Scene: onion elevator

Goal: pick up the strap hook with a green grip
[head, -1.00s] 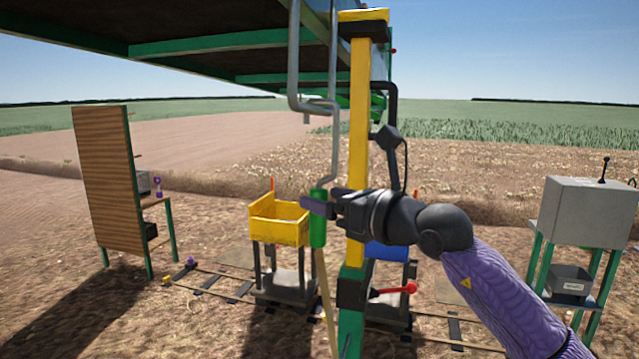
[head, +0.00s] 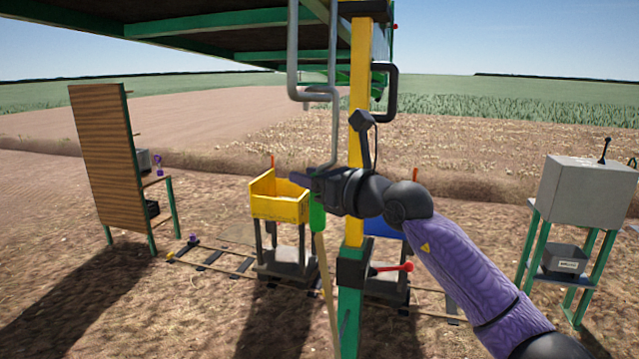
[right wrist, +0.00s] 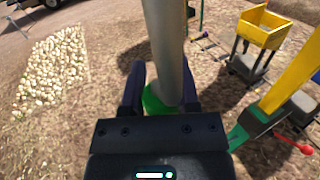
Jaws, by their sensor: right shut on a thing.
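The strap hook is a bent grey metal rod (head: 334,130) with a green grip (head: 317,218) at its lower end. It hangs upright beside the yellow post in the head view. My right gripper (head: 308,181) is shut on the hook at the upper end of the green grip and hides that part. In the right wrist view, the grey rod (right wrist: 165,45) stands between my two dark fingers, with the green grip (right wrist: 158,103) showing low between them. My left gripper is not in view.
A yellow post (head: 359,120) with a green foot and a red-knobbed lever (head: 407,267) stands close by. A yellow bin (head: 280,203) is on a cart behind. A grey box (head: 590,190) on a green stand is at right, a wooden panel (head: 108,165) at left.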

